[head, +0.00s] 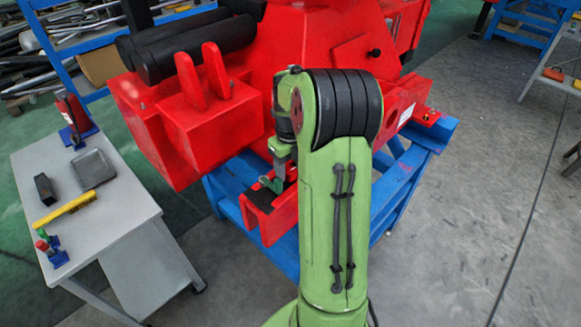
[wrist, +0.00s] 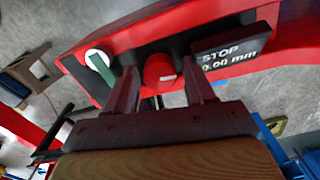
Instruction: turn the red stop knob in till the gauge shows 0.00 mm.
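The red stop knob (wrist: 160,72) is round, with a small white mark, on a dark recess of a red beam. The fingers of my gripper (wrist: 163,78) stand to either side of it in the wrist view, open, with a gap on each side. In the head view my gripper (head: 279,176) reaches down to the red beam (head: 268,220); the knob and gauge are hidden there.
A white round piece with a green bar (wrist: 98,61) sits left of the knob. The red beam rests on a blue stand (head: 228,200). A grey table (head: 110,215) with a yellow tool (head: 66,209) and a grey tray (head: 93,169) stands left.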

